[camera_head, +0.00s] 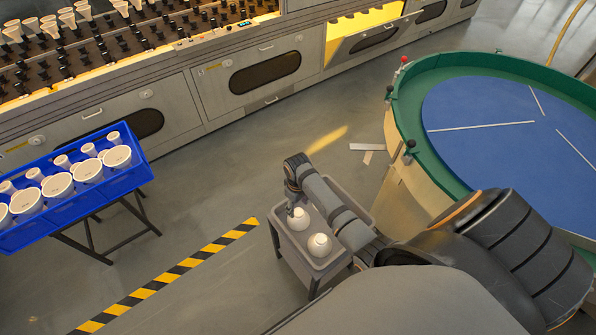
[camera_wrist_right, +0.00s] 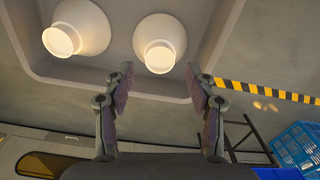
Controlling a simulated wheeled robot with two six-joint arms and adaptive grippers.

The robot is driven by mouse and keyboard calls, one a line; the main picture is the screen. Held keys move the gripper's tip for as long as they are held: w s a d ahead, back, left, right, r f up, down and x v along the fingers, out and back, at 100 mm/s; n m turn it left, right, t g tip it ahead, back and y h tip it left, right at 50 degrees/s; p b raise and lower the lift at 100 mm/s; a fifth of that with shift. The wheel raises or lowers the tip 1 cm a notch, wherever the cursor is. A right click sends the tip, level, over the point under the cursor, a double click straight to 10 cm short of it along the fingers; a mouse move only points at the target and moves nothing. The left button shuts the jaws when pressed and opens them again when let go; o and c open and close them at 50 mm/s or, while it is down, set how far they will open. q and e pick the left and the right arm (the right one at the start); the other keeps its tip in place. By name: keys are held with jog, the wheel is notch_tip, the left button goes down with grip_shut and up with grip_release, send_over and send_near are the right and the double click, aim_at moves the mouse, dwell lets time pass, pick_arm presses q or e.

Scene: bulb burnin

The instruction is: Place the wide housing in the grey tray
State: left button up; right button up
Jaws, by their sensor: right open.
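The grey tray (camera_head: 336,258) is on a small stand in the middle of the head view. Two white wide housings stand in it, one at the back (camera_head: 298,219) and one nearer (camera_head: 320,245). In the right wrist view they are a left housing (camera_wrist_right: 86,22) and a right housing (camera_wrist_right: 166,34), inside the tray's rim (camera_wrist_right: 90,76). My right gripper (camera_head: 291,209) is over the tray's back left end. In the wrist view its fingers (camera_wrist_right: 160,76) are spread apart, with nothing between them, close to the right housing. My left gripper is not in view.
A blue crate (camera_head: 72,211) holding several white housings, wide and narrow, stands at the left. A round green-rimmed table (camera_head: 400,104) with a blue top is at the right. A grey cabinet row (camera_head: 175,104) runs along the back.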

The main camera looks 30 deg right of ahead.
aim_at(298, 212)
notch_tip(298, 212, up, 9)
jog(key=p, duration=0.1)
dwell(0.6)
